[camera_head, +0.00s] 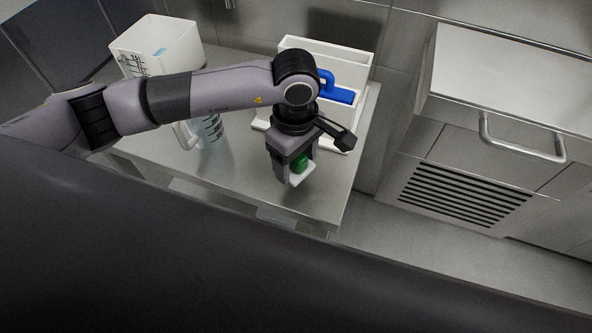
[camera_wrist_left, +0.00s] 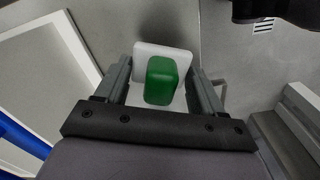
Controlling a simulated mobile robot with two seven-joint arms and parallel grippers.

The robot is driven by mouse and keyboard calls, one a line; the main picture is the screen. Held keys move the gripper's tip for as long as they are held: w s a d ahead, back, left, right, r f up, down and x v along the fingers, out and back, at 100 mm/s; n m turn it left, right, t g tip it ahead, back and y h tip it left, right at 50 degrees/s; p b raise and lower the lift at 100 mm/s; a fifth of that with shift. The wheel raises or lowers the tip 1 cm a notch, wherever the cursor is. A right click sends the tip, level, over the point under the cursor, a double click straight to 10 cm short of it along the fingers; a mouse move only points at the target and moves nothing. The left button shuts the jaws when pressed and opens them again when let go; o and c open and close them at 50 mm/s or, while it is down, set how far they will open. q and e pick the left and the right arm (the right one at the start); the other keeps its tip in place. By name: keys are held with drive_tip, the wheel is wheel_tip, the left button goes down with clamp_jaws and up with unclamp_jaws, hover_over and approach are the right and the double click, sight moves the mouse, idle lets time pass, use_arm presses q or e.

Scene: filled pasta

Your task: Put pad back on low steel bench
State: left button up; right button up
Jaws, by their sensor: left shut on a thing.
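The pad (camera_wrist_left: 145,50) is a white, rounded square plate with a green grip block (camera_wrist_left: 163,82) on it. My left gripper (camera_wrist_left: 160,88) is shut on the pad, with the green block between its fingers. In the head view the left gripper (camera_head: 296,166) points down at the front right part of the low steel bench (camera_head: 245,178), and the pad's white edge (camera_head: 301,177) shows below it. I cannot tell whether the pad touches the bench top. My right gripper is not in view.
A white holder (camera_head: 325,52) with a blue-handled tool (camera_head: 338,93) stands on the bench behind the gripper. A clear jug (camera_head: 210,130) and a white square container (camera_head: 165,42) stand to the left. A steel cabinet (camera_head: 500,85) with a bar handle is at right.

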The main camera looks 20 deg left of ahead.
sight(296, 173)
use_arm(q)
wheel_tip(296, 173, down, 5)
drive_tip(key=o, duration=0.9)
drive_tip(key=shift+o, duration=0.2)
drive_tip(key=shift+r, duration=0.1)
wheel_tip(296, 173, up, 11)
drive_tip(key=shift+f, duration=0.15)
drive_tip(key=shift+r+b, duration=0.3)
drive_tip(key=shift+r, duration=0.35)
